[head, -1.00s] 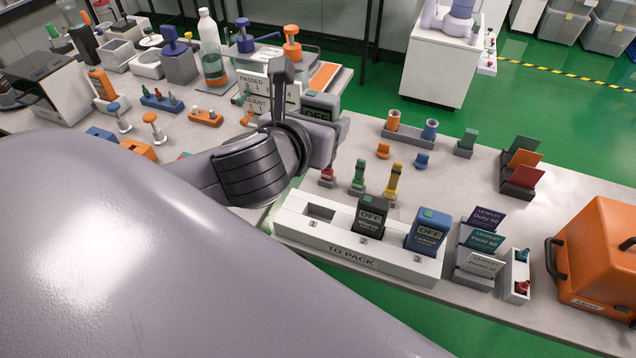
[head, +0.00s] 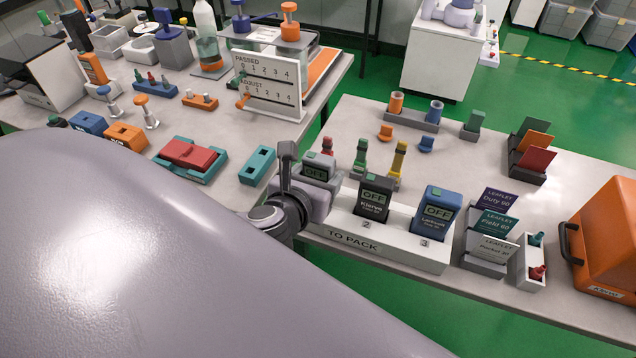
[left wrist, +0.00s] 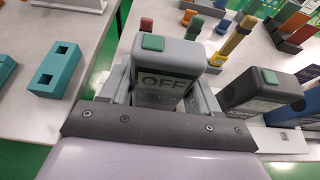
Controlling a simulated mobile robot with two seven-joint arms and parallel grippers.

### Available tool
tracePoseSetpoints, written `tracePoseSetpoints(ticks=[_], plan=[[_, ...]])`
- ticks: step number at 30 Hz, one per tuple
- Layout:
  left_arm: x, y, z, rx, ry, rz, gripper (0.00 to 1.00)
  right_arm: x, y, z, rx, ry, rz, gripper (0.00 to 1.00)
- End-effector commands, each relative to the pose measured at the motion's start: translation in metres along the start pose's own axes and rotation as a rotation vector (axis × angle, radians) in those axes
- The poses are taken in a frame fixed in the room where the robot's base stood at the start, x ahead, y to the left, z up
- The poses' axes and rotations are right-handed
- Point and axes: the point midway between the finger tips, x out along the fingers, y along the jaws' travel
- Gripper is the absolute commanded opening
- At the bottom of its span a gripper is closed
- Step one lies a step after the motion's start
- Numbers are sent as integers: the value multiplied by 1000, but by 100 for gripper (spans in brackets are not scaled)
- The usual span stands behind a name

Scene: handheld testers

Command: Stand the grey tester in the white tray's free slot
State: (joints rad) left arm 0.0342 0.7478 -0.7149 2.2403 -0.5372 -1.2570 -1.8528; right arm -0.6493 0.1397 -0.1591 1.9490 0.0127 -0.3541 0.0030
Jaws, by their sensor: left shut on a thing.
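The grey tester (head: 319,166), with a green button and an OFF screen, stands upright at the left end of the white TO PACK tray (head: 400,256). My left gripper (head: 308,180) is shut on it. In the left wrist view the tester (left wrist: 165,75) sits between the two fingers (left wrist: 163,98). The gripper hides the tester's lower part and the left slot, so I cannot tell how deep it is. A black tester (head: 373,197) stands in slot 2 and a blue tester (head: 434,212) in slot 3. My right gripper is out of view.
Red, green (head: 360,158) and yellow (head: 397,162) slim items stand just behind the tray. A leaflet holder (head: 486,262) is to its right, then an orange case (head: 603,240). A teal block (head: 257,166) lies to the left, across a gap between tables.

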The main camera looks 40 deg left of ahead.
Motion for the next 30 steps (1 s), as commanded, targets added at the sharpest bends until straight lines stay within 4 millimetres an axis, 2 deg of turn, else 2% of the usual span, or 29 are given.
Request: tracePoseSetpoints(ticks=[1,3,14,15,17,27,30], plan=[[4,0,-11,0,3,1,28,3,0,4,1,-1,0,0],[7,0,-17,1,1,1,28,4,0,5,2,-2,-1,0],[8,0,-19,-1,0,-1,28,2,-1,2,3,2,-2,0],[8,0,-20,-1,1,-1,68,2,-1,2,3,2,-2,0],[8,0,-20,-1,1,-1,87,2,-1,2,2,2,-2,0],[7,0,-18,0,0,-1,87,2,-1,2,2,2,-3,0],[0,0,-15,1,3,-1,87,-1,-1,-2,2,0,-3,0]])
